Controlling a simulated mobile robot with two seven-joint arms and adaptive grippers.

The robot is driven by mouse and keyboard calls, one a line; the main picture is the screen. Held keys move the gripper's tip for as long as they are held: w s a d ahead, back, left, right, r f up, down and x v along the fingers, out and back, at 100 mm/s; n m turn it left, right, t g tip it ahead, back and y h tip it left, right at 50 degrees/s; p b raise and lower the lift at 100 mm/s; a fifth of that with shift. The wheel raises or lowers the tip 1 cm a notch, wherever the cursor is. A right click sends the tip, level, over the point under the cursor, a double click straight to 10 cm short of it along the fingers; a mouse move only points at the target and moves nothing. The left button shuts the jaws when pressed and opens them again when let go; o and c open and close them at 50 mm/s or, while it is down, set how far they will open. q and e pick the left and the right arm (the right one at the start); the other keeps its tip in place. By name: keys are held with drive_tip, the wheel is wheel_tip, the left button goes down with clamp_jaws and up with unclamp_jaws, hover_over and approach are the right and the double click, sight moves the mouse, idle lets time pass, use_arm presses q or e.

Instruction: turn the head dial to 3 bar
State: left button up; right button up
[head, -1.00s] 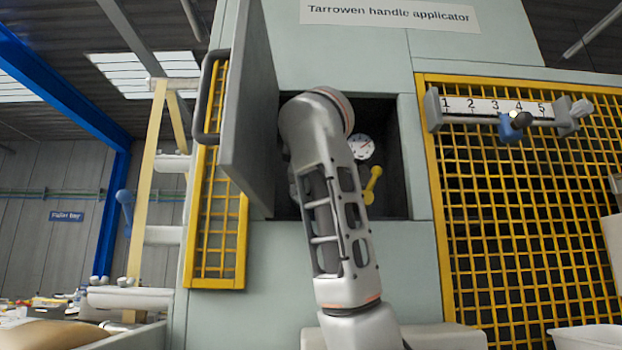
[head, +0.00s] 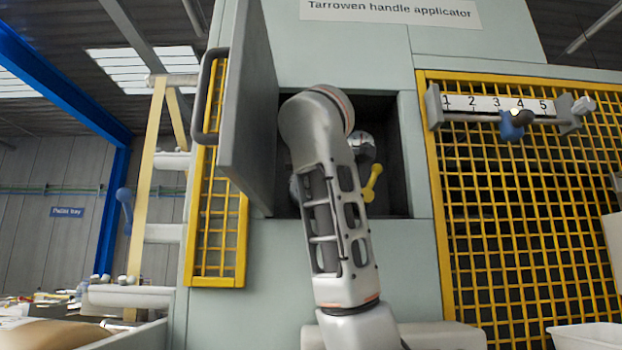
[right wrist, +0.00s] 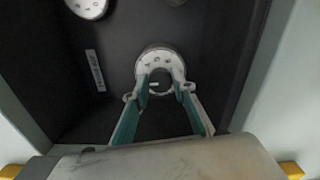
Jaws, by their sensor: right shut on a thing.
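The head dial (right wrist: 153,62), a white marked ring around a dark centre, shows in the right wrist view inside the dark cabinet. My right gripper (right wrist: 160,87) has its two fingers on either side of the dial's centre and is shut on it. The dial's marks are too small to read. In the head view my right arm reaches into the open cabinet and hides the dial and the fingers. A round white gauge (right wrist: 88,4) is cut off at the top left of the right wrist view. My left gripper is not in view.
The grey cabinet door (head: 250,110) stands open at the left of the opening. A yellow lever (head: 372,183) is inside, right of my arm. A numbered scale (head: 497,105) with a blue slider (head: 512,128) is on the yellow mesh (head: 520,220). A small label (right wrist: 95,70) is beside the dial.

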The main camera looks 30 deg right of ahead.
drive_tip(key=shift+a+f, duration=0.1)
drive_tip(key=o, duration=1.1)
drive_tip(key=v, duration=1.2)
